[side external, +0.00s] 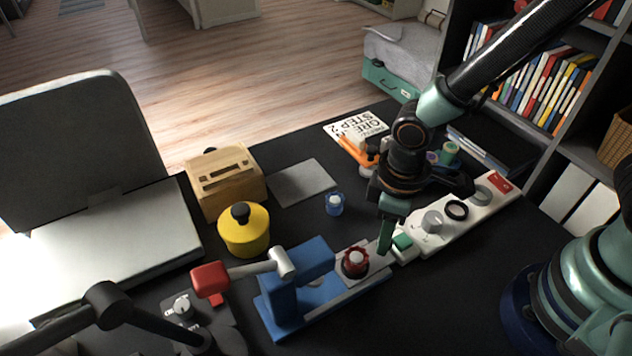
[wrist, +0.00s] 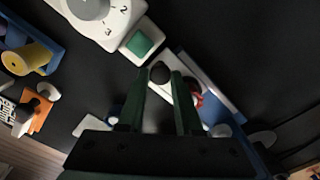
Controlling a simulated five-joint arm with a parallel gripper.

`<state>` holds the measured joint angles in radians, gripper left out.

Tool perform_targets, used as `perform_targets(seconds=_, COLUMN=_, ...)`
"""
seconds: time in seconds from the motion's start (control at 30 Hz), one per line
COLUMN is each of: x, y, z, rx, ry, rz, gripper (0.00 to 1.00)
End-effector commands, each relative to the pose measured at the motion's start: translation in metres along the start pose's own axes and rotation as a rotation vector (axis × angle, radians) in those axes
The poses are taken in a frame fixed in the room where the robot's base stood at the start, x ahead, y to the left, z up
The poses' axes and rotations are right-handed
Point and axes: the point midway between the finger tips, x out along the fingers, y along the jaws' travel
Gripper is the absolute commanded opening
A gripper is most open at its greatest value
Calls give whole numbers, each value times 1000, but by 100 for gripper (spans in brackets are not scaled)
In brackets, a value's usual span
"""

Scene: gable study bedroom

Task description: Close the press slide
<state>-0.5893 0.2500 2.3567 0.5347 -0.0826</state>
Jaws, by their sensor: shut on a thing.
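The blue press (side external: 292,292) stands at the front of the black table, with a red-ended lever (side external: 210,280) sticking out to its left. Its light grey slide (side external: 378,263) sticks out of the press to the right and carries a red knobbed part (side external: 355,262). My gripper (side external: 386,246) points down at the slide's outer end. In the wrist view, my gripper (wrist: 163,76) is shut on the slide's dark round knob (wrist: 159,71). The slide plate (wrist: 192,66) shows beyond the fingers, and the right finger partly hides the red part (wrist: 197,96).
A white panel (side external: 460,222) with a dial and green button lies close to the right of my gripper. A yellow pot (side external: 243,235), wooden toaster (side external: 222,180), grey mat (side external: 302,183) and small blue item (side external: 334,204) stand behind the press.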

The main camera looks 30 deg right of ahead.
Motion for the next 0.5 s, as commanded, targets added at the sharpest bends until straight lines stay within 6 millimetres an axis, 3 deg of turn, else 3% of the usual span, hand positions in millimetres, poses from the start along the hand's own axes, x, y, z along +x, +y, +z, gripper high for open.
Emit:
perform_targets(seconds=0.33, x=-1, y=-1, z=0, rx=-1, ry=-1, rz=0, gripper=0)
perform_targets(seconds=0.5, x=-1, y=-18, z=-15, rx=-7, ry=-1, rz=0, gripper=0)
